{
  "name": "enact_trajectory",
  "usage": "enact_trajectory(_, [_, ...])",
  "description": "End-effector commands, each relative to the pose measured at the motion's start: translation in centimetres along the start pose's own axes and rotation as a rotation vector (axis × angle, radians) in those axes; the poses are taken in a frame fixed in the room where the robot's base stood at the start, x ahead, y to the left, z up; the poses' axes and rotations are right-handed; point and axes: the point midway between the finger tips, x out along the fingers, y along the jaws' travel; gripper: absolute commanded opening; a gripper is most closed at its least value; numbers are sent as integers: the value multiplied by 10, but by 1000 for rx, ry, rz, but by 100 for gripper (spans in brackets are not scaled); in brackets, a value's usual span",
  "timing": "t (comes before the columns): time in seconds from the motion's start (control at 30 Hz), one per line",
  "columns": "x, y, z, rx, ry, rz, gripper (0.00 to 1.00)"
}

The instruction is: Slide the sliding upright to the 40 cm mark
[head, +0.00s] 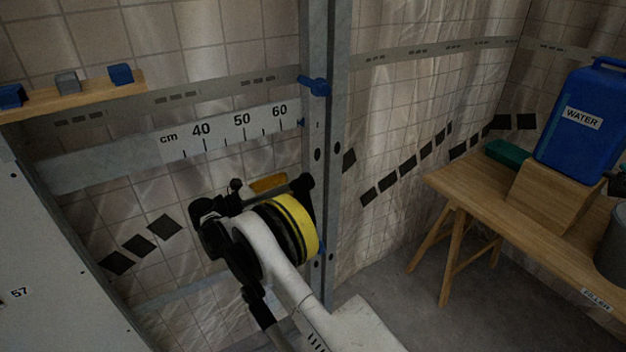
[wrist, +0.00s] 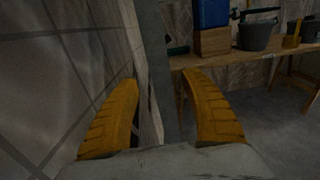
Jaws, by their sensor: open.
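The sliding upright (head: 312,160) is a tall grey metal post in the head view. The 40 mark (head: 203,137) is further left. A blue knob (head: 316,86) sits on the post above the scale. In the wrist view my gripper (wrist: 160,80) is open, its yellow fingers on either side of the upright (wrist: 158,50). I cannot tell whether either finger touches it. In the head view my wrist hides most of the gripper.
A wooden shelf with blue and grey blocks (head: 67,82) is at upper left. A pale panel marked 57 (head: 60,270) stands at left. At right, a wooden table (head: 470,189) bears a blue water can (head: 582,120) and a grey bucket (head: 611,245). Floor between is clear.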

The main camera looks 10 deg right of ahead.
Motion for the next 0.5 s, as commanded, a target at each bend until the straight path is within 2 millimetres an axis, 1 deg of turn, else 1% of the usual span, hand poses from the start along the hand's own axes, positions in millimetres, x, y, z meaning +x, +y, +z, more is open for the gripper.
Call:
enact_trajectory(0.03, [11, -1, -3, 0, 0, -4, 54])
enact_trajectory(0.2, [46, -1, -3, 1, 1, -3, 54])
enact_trajectory(0.33, [67, 0, -3, 1, 2, -2, 54])
enact_trajectory(0.5, [80, 0, -1, 2, 2, 0, 54])
